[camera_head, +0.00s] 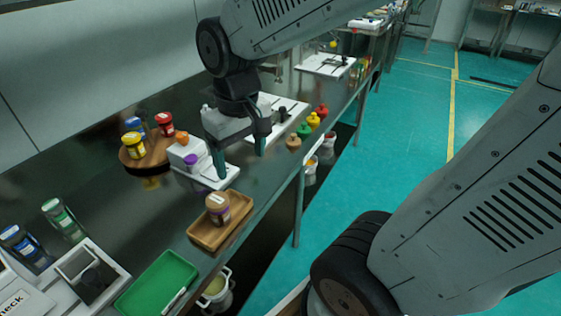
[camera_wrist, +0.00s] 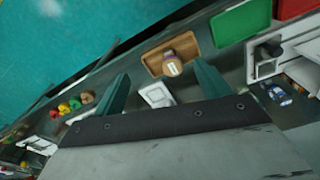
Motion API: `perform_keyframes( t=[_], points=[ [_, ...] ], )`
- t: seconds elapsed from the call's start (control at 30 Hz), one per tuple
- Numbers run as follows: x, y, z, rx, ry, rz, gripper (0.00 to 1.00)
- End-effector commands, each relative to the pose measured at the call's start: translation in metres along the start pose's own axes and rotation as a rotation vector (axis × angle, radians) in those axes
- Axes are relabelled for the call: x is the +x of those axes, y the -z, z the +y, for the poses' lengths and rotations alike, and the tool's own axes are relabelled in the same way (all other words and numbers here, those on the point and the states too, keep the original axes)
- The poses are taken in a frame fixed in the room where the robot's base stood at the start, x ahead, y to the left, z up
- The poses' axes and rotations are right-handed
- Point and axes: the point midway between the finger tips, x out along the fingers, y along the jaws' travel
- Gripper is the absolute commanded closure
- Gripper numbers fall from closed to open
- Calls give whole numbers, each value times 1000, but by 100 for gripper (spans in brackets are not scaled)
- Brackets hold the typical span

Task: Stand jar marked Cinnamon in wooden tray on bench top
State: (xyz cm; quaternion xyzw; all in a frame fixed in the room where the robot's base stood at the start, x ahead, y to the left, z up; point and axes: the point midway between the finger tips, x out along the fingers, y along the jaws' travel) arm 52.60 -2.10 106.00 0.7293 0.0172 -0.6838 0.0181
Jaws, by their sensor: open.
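A jar with a tan lid and a purple-brown body (camera_head: 217,211) stands upright in the wooden tray (camera_head: 203,237) on the dark bench top. Its label is too small to read. The jar also shows in the wrist view (camera_wrist: 172,65), inside the tray (camera_wrist: 153,61). My gripper (camera_head: 241,158) is open and empty, raised above the bench, beyond the tray and apart from the jar. In the wrist view, its two fingers (camera_wrist: 161,84) are spread wide, with nothing between them.
A round wooden stand (camera_head: 128,162) holds several jars at the left. A green tray (camera_head: 158,283) lies in front.

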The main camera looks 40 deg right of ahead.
Motion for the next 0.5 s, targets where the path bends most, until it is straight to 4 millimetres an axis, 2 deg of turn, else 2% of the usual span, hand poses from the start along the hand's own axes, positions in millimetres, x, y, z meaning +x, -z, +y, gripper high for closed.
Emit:
perform_keyframes(
  t=[0.03, 0.2, 0.33, 0.5],
  points=[
    [-14, -18, 2, 10, -1, 20, 25],
    [-38, -70, 4, 35, -4, 41, 25],
    [-44, -94, 4, 47, -5, 49, 25],
    [-46, -104, 4, 53, -5, 50, 25]
  ],
)
